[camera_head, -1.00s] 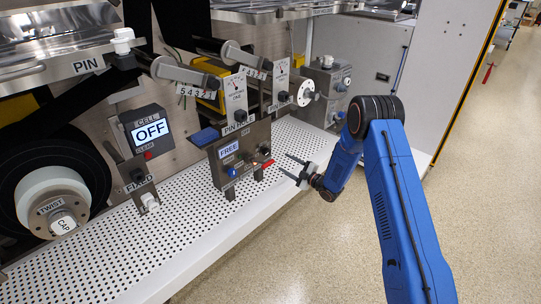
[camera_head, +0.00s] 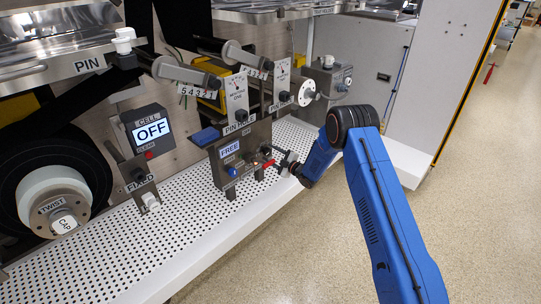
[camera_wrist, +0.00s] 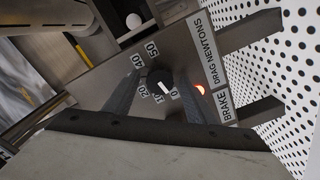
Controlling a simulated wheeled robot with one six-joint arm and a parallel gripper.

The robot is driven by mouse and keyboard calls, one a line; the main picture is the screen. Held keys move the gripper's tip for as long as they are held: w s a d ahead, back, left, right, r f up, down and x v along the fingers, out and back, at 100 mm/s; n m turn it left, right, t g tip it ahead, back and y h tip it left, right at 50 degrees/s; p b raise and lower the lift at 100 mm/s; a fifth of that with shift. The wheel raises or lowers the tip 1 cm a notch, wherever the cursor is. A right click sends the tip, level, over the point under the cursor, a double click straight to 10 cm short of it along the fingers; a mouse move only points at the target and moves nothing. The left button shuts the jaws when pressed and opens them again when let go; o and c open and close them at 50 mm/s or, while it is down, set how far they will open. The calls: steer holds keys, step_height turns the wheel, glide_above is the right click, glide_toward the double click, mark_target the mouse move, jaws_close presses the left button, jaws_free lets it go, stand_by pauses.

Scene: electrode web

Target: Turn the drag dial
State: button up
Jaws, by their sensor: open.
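The drag dial (camera_wrist: 160,82) is a small black knob with a white mark, ringed by numbers from 0 to 50. The mark points toward the low end, near 0. It sits on a grey panel (camera_wrist: 112,88) beside a "DRAG NEWTONS" label (camera_wrist: 200,52). My gripper (camera_wrist: 162,90) is open, with one dark finger on either side of the dial in the wrist view. I cannot tell whether the fingers touch it. In the head view my gripper (camera_head: 280,162) is at the right side of the control box (camera_head: 219,178), whose display reads "FREE".
A glowing orange-red light (camera_wrist: 200,88) and a "BRAKE" label (camera_wrist: 222,104) are close to the right finger. A red lever (camera_head: 266,164) sticks out of the box front. The perforated white shelf (camera_head: 190,235) is open in front; a wheel (camera_head: 306,92) stands behind.

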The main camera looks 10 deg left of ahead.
steer(key=c, duration=1)
steer(key=shift+c, duration=0.2)
